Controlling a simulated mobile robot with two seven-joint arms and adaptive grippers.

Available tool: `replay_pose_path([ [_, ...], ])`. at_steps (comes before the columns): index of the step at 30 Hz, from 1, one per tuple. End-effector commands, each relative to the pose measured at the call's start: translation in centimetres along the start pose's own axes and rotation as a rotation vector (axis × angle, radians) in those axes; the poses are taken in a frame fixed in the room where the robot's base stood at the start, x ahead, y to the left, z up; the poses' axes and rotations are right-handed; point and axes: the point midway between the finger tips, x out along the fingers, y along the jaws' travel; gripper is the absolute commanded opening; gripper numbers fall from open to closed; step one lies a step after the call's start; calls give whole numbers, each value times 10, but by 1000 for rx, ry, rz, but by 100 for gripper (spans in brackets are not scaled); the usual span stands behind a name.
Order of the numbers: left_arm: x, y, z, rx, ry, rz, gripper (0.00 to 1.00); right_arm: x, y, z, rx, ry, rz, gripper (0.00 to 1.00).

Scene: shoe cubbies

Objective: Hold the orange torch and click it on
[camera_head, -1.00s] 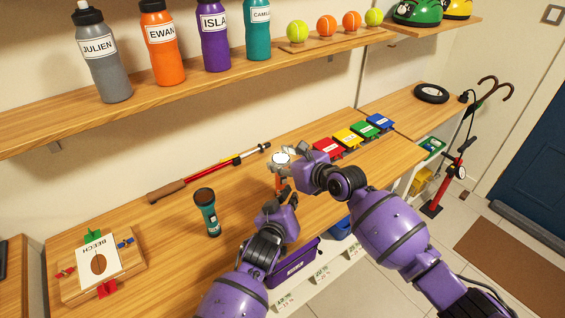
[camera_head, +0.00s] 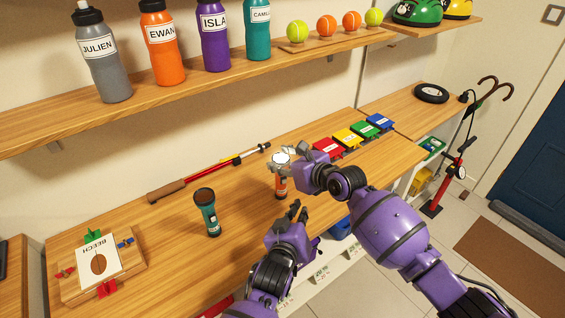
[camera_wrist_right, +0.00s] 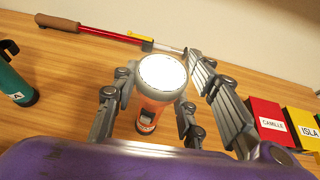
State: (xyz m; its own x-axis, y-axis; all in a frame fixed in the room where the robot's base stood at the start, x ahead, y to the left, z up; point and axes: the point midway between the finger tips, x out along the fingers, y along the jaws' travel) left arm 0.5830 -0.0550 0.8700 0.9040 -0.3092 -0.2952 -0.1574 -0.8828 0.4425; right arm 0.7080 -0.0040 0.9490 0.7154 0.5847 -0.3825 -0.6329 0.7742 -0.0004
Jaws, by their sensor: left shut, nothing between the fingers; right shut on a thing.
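The orange torch (camera_head: 281,188) is upright, lens up, in my right gripper (camera_head: 281,161), whose fingers are shut around it near its head. In the right wrist view, the torch's orange body (camera_wrist_right: 154,107) shows below its round lens, and a dark switch faces the camera. The lens is bright white and looks lit. I cannot tell whether the torch's base touches the bench. My left gripper (camera_head: 297,208) is shut and empty, below and slightly right of the torch, apart from it.
A teal torch (camera_head: 207,214) with a dark lens stands on the wooden bench (camera_head: 165,235) to the left. A red pump or pole (camera_head: 210,172) lies behind. Coloured boxes (camera_head: 347,138) stand to the right. A leaf-card press (camera_head: 99,262) sits at the front left. Bottles stand on the shelf above.

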Motion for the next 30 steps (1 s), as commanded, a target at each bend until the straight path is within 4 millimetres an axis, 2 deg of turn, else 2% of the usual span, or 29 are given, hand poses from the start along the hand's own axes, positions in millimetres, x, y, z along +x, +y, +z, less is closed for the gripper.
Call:
replay_pose_path([
  [3, 0, 0, 0, 0, 0, 0, 0, 0, 0, 0, 0, 0, 0, 10],
  [4, 0, 0, 0, 0, 0, 0, 0, 0, 0, 0, 0, 0, 0, 41],
  [9, 0, 0, 0, 1, 0, 0, 0, 0, 0, 0, 0, 0, 0, 62],
  [20, 0, 0, 0, 1, 0, 0, 0, -4, 0, 0, 1, 0, 0, 62],
  [23, 0, 0, 0, 1, 0, 0, 0, -14, 0, -1, 2, -1, 0, 62],
  [30, 0, 0, 0, 1, 0, 0, 0, -65, 0, -1, 2, -1, -1, 62],
])
